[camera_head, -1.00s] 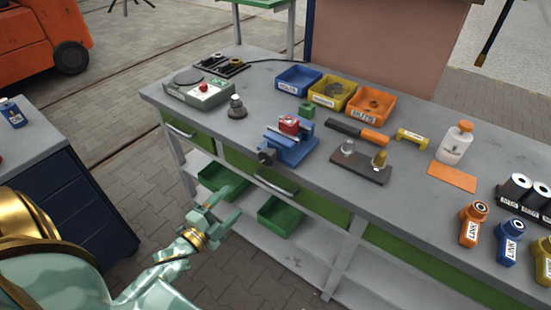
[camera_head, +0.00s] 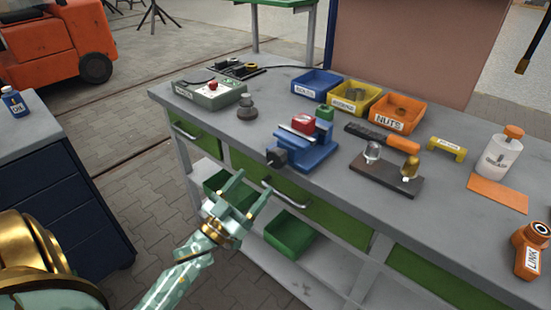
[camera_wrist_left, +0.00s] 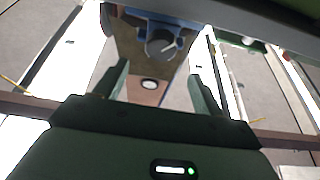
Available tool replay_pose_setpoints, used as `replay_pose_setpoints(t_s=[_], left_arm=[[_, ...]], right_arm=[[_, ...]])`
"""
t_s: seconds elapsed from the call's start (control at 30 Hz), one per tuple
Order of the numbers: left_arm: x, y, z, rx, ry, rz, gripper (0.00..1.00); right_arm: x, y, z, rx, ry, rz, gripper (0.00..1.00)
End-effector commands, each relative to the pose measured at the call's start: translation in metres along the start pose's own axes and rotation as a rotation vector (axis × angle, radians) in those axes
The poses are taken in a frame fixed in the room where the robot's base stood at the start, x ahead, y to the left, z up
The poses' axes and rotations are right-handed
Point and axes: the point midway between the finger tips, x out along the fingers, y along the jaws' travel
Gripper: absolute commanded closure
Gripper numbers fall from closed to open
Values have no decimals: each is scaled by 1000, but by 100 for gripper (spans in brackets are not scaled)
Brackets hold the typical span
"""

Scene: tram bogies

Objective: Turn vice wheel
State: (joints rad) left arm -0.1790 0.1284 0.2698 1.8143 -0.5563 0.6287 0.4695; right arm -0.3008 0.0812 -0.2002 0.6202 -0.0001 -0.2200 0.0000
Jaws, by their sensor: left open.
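The blue vice (camera_head: 312,152) sits at the front edge of the grey workbench, with a red block (camera_head: 302,124) between its jaws. Its dark wheel (camera_head: 277,158) faces the front at the bench edge. In the left wrist view the round dark wheel (camera_wrist_left: 160,43) shows beyond the fingertips, near the top middle. My left gripper (camera_head: 252,190) is open and empty, in front of the bench, below and a little left of the wheel, apart from it. In the left wrist view its two fingers (camera_wrist_left: 160,78) stand wide apart. My right gripper is not in view.
A drawer handle (camera_head: 285,193) and green drawers lie just behind the gripper. A dark conical part (camera_head: 246,108) and a grey control box (camera_head: 210,94) stand left of the vice. Labelled bins stand behind.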

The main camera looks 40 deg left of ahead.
Motion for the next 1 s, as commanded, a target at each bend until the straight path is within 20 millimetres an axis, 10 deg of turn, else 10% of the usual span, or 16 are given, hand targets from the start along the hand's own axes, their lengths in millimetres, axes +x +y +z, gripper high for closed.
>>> replay_pose_setpoints(t_s=[0.4,0.8,1.0], left_arm=[[86,0,2,1,-1,0,30],[97,0,1,2,-3,-1,30],[96,0,1,1,-2,-1,75]], right_arm=[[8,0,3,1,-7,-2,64],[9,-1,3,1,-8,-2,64],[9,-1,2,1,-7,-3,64]])
